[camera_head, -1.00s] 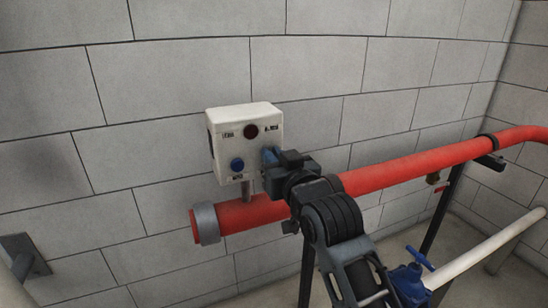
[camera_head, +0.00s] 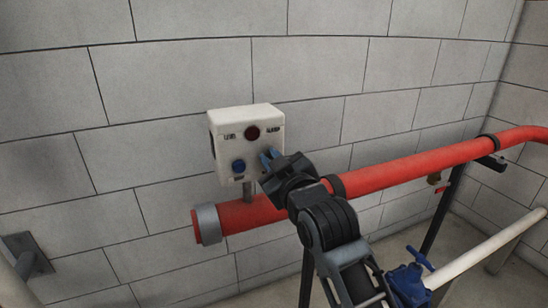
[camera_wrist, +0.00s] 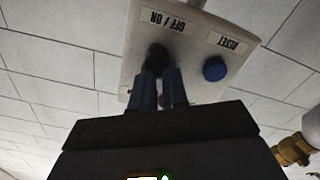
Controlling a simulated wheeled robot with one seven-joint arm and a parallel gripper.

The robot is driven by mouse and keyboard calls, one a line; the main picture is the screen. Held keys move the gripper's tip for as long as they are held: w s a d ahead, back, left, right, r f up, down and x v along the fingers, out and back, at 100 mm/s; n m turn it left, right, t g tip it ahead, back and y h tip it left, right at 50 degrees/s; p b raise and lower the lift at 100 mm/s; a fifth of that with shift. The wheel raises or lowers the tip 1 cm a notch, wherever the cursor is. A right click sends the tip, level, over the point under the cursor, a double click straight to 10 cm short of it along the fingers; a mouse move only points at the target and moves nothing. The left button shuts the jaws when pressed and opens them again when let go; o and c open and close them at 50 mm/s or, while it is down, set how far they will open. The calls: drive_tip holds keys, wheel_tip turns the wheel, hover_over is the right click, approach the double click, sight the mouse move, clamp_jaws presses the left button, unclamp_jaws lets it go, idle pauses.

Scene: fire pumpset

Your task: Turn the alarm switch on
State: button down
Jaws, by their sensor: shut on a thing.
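The alarm box (camera_head: 246,128) is white, with a dark red round lamp and a blue round button (camera_head: 238,165) on its front. In the wrist view, the blue button (camera_wrist: 215,68) is by the RESET label, and a black switch knob (camera_wrist: 157,54) is by the OFF / ON label. The labels appear upside down there. My gripper (camera_head: 268,159) is at the box's lower right front. Its blue fingers (camera_wrist: 160,73) are shut on the black knob. The fingers hide part of the knob, and I cannot tell its setting.
A thick red pipe (camera_head: 400,171) runs beneath the box and behind my arm. A blue valve (camera_head: 409,277) and a white pipe (camera_head: 488,246) are at lower right. A grey block wall (camera_head: 185,75) is behind the box. A brass fitting (camera_wrist: 294,148) shows at the wrist view's right edge.

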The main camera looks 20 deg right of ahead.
drive_tip(key=n, duration=0.6)
drive_tip(key=shift+a+f+p, duration=0.2)
drive_tip(key=shift+p, duration=0.15)
drive_tip(key=shift+n, duration=0.3)
drive_tip(key=c, duration=1.1)
unclamp_jaws()
drive_tip(key=shift+c, duration=0.2)
drive_tip(key=shift+s, duration=0.1)
drive_tip(key=s+b, duration=0.1)
drive_tip(key=s, duration=0.6)
drive_tip(key=shift+s, duration=0.4)
